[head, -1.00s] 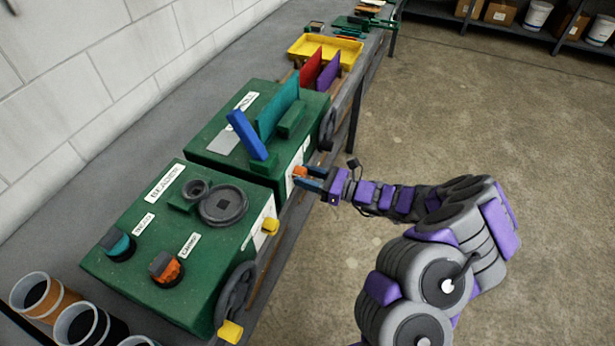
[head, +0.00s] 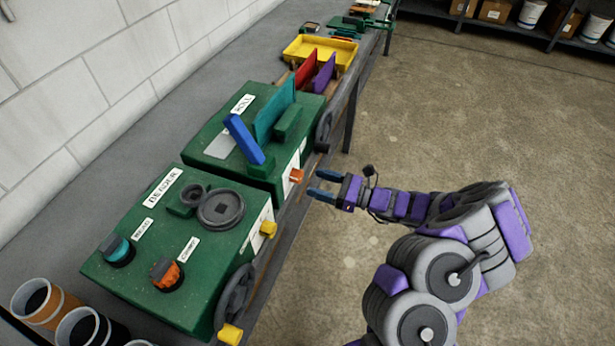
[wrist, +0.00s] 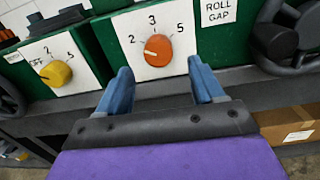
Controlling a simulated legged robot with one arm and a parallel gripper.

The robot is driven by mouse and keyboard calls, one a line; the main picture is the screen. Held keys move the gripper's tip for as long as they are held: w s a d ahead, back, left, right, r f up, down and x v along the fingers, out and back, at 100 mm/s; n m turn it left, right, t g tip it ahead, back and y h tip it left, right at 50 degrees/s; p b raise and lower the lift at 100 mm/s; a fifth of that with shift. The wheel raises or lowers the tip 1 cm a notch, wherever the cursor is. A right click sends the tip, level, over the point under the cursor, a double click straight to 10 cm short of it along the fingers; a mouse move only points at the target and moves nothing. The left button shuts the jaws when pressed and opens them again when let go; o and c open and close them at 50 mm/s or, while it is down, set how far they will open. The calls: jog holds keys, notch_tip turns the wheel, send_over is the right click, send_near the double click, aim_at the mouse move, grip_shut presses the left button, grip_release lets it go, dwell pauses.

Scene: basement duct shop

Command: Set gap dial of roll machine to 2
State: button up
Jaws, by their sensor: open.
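The roll machine (head: 215,125) is the farther green machine on the bench. Its orange gap dial (head: 296,175) sits on the white front plate, beside the ROLL GAP label (wrist: 218,10). In the wrist view the orange dial (wrist: 158,50) has marks 2, 3 and 5 around it. A pale pointer line on its left part points left and slightly up, roughly towards the 2. My gripper (head: 318,184) is open and empty, a short way in front of the dial and apart from it. In the wrist view its blue fingers (wrist: 163,82) stand below and either side of the dial.
The bender (head: 190,255) stands nearer, with a yellow dial (head: 268,229) on its front. Hand wheels (head: 324,128) stick out from both machines. A yellow tray (head: 320,50) lies farther along the bench. A cardboard box (wrist: 285,130) shows below the bench. The floor at right is open.

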jog(key=p+v, duration=0.2)
jog(key=v, duration=1)
jog(key=shift+d, duration=0.25)
jog(key=shift+f, duration=0.1)
jog(key=s+a+r+n+g+h, duration=0.5)
jog(key=s+a+r+n+g, duration=0.6)
jog(key=s+a+r+n, duration=0.6)
jog(key=s+d+r+n+t+h, duration=0.1)
jog(key=s+d+n+t+h, duration=0.2)
jog(key=s+d+h, duration=0.9)
jog(key=s+d+n, duration=0.2)
jog(key=s+d, duration=0.2)
jog(key=s, duration=0.1)
jog(key=shift+s+d+r, duration=0.25)
jog(key=shift+r, duration=0.05)
jog(key=shift+c, duration=0.3)
